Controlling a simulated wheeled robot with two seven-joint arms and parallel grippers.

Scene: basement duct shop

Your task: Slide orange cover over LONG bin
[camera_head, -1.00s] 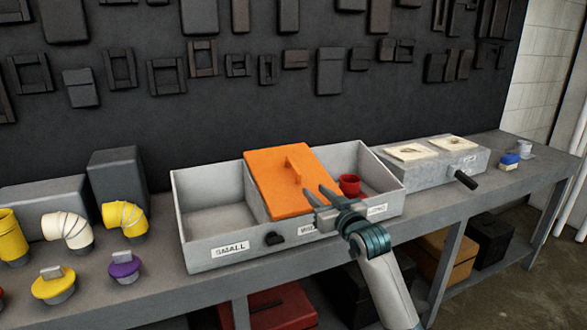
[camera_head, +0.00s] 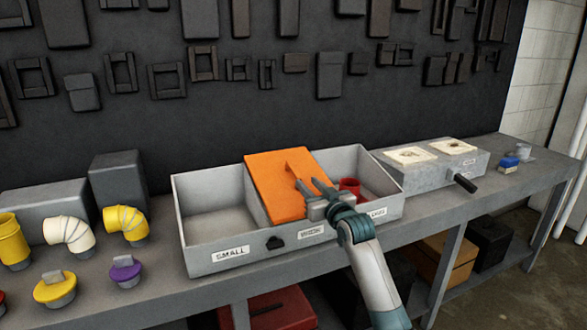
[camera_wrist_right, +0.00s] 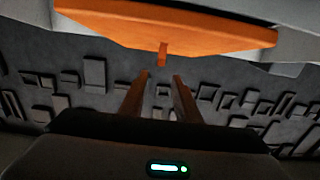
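The orange cover (camera_head: 270,190) lies over the middle compartment of the grey divided bin box (camera_head: 215,243), with a raised orange handle (camera_wrist_right: 163,52) on top. The LONG bin (camera_head: 368,168) at the right end is uncovered and holds a red cup-like part (camera_head: 349,187). My right gripper (camera_head: 308,186) is over the cover's right side, beside the handle. Its fingers are apart and empty. In the right wrist view the gripper (camera_wrist_right: 162,75) points at the handle, which shows just beyond the gap between the fingertips. My left gripper is not in view.
The SMALL compartment (camera_head: 212,205) at the left is open and looks empty. A grey box with pale pads (camera_head: 430,167) and a black handle (camera_head: 465,183) stands to the right. Yellow elbows (camera_head: 125,221) stand at left.

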